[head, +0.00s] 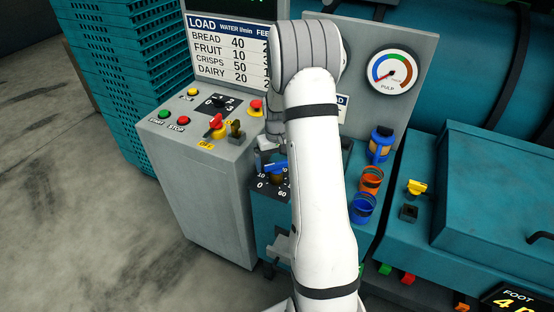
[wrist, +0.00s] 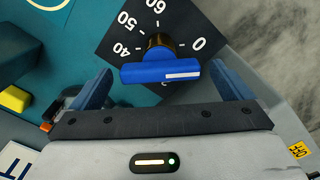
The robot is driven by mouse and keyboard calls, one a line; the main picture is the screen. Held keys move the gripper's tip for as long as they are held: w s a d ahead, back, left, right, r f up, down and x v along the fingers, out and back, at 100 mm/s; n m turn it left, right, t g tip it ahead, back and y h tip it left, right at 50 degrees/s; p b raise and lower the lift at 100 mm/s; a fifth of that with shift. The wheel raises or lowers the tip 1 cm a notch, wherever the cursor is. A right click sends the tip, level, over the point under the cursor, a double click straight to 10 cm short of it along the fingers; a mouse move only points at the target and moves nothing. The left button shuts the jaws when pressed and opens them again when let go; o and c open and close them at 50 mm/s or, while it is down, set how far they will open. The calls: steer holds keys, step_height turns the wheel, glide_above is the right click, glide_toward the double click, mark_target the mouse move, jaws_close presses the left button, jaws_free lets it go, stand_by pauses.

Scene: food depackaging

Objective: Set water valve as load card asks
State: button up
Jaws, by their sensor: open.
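The blue water valve handle (wrist: 160,72) sits on a brass stem over a black dial plate (wrist: 105,45) with white numbers; 0, 40, 50 and 60 show in the wrist view. Its white stripe is on the right end, to the lower side of 0. My gripper (wrist: 162,78) is open, one finger on each side of the handle, with visible gaps. In the head view the handle (head: 274,166) is partly hidden by my arm. The load card (head: 228,50) lists water: bread 40, fruit 10, crisps 50, dairy 20.
A grey console (head: 190,165) with buttons, a rotary selector (head: 216,101) and a red-yellow switch (head: 217,126) stands left of the valve. A pulp gauge (head: 391,71) is behind. The top display is cut off.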

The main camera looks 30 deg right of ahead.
steer(key=shift+f, duration=0.15)
steer(key=shift+c, duration=0.6)
steer(key=c, duration=0.9)
steer(key=shift+m+b, duration=0.3)
steer(key=shift+b, duration=0.05)
steer(key=m+b, duration=0.2)
steer(key=m, duration=0.1)
steer(key=shift+f+m, duration=0.1)
steer(key=shift+m, duration=0.2)
steer(key=shift+m+b, duration=1.2)
steer(key=shift+m, duration=1.1)
